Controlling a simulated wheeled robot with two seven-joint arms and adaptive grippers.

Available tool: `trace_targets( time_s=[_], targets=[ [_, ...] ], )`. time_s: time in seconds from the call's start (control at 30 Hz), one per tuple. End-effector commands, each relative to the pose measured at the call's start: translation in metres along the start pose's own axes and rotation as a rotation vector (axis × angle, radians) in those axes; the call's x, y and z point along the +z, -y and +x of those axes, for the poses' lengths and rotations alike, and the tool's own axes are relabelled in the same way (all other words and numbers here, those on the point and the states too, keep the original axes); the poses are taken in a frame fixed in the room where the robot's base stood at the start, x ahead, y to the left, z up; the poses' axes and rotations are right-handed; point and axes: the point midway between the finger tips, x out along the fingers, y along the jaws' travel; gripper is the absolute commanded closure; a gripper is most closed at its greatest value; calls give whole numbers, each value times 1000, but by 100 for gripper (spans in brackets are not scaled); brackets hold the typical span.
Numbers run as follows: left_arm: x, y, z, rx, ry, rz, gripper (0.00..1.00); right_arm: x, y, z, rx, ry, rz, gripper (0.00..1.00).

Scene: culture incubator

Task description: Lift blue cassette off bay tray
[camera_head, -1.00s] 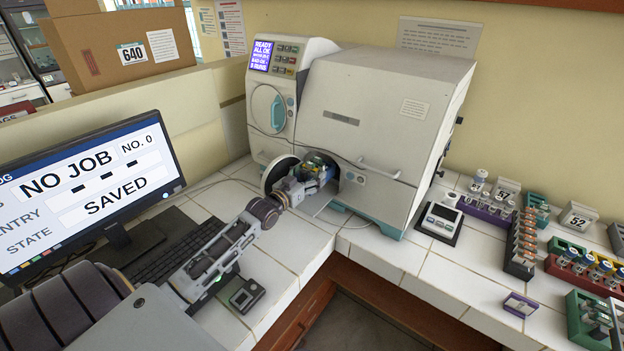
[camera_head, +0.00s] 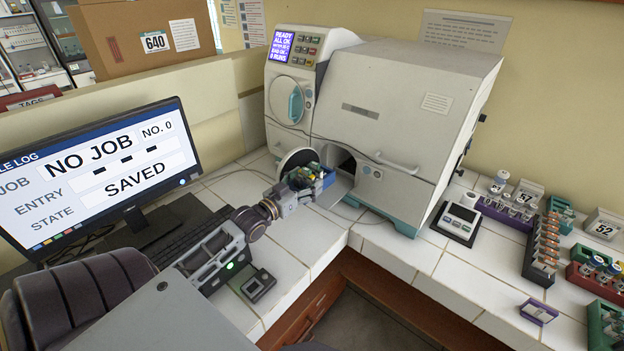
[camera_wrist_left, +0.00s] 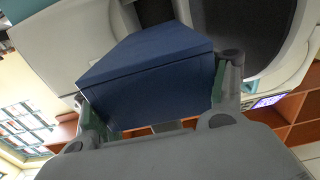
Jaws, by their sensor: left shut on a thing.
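The blue cassette (camera_head: 322,181) is in my left gripper (camera_head: 300,190), just outside the round opening (camera_head: 345,160) of the white incubator (camera_head: 390,110). My right gripper is not in view.
The round door (camera_head: 296,160) stands open left of the opening. A monitor (camera_head: 100,170) and keyboard (camera_head: 190,225) are at the left. A small scale (camera_head: 457,222) and several vial racks (camera_head: 545,245) stand at the right.

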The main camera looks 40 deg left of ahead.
Motion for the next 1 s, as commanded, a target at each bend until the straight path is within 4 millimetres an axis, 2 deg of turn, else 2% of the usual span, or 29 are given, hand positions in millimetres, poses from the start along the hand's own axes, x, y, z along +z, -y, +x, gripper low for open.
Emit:
trace_targets(
  time_s=[0.6,1.0],
  targets=[
    [0,0,-58,1,1,0,56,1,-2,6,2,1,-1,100],
    [0,0,-83,0,-2,0,56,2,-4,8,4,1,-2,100]
  ],
)
